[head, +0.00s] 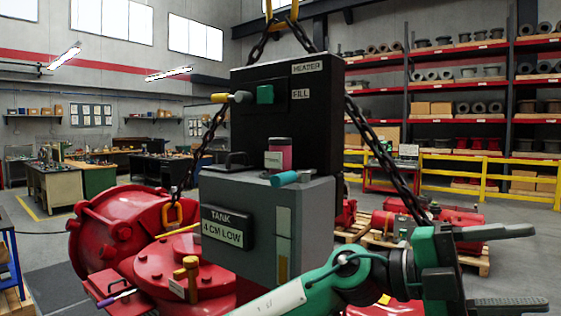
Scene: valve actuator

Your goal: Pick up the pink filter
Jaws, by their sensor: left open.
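The pink filter (285,147) is a small upright cylinder with a pale label on its lower front. It stands on top of the grey tank box (312,192), against the front of the black header box (322,130). My left gripper (540,267) is at the right edge of the head view, far to the right of the filter and lower in the picture. Its two dark fingers are spread wide and point right, away from the filter, with nothing between them. My right gripper is not in view.
A teal cylinder (285,179) lies at the tank's front edge, just before the filter. Chains (375,145) run down both sides of the boxes. Red machinery (180,268) lies below left.

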